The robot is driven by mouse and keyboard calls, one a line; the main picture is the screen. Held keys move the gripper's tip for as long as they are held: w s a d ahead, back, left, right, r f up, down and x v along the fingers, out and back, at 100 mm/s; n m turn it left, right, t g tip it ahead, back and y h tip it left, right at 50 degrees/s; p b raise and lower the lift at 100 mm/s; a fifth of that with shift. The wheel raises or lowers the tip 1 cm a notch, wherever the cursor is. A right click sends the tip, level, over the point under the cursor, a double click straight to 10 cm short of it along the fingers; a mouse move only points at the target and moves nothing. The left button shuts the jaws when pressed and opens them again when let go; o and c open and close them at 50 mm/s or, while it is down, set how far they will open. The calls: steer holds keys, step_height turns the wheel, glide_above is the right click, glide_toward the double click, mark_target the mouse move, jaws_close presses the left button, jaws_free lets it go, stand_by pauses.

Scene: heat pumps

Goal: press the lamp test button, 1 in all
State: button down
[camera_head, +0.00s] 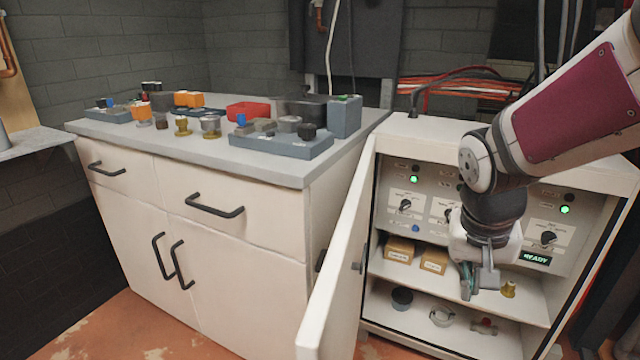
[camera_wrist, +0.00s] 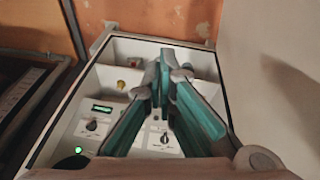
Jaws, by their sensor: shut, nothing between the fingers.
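The control panel (camera_head: 430,208) is inside the open white cabinet, with rotary knobs, green lamps and small dark round parts. A small blue button (camera_head: 416,228) sits low on its left part; I cannot read whether it is the lamp test button. My gripper (camera_head: 474,286) is shut and empty, pointing down in front of the panel and shelf, right of and lower than the blue button. It hides the panel's middle. In the wrist view the shut fingers (camera_wrist: 162,80) cover part of the panel, with a knob (camera_wrist: 91,125) and a green lamp (camera_wrist: 78,150) to their left.
The cabinet door (camera_head: 340,265) stands open at the left. Shelves below the panel hold cardboard boxes (camera_head: 399,249), a brass fitting (camera_head: 508,289) and small parts. A lit READY display (camera_head: 536,258) is at the right. A workbench (camera_head: 215,156) with several parts stands left.

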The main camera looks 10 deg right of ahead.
steer(key=w+d+f+m+t+y+p, duration=0.2)
steer(key=w+d+f+m+t+p, duration=0.2)
steer(key=w+d+f+m, duration=0.3)
steer(key=w+d+f+m+t+y+p, duration=0.2)
steer(key=w+d+f+m+t+p, duration=0.3)
steer(key=w+f, duration=0.7)
steer(key=w+d+m+t, duration=0.2)
steer(key=w+m, duration=0.1)
steer(key=shift+w+f, duration=0.2)
steer(key=shift+w, duration=0.2)
steer(key=shift+d, duration=0.1)
steer(key=w+d+b, duration=0.3)
steer(key=w+d, duration=0.2)
steer(key=w, duration=0.2)
steer(key=shift+w+b, duration=0.15)
steer(key=shift+b, duration=0.15)
steer(key=shift+w, duration=0.1)
stand_by(0.4)
steer(key=shift+w+d, duration=0.2)
steer(key=shift+w, duration=0.05)
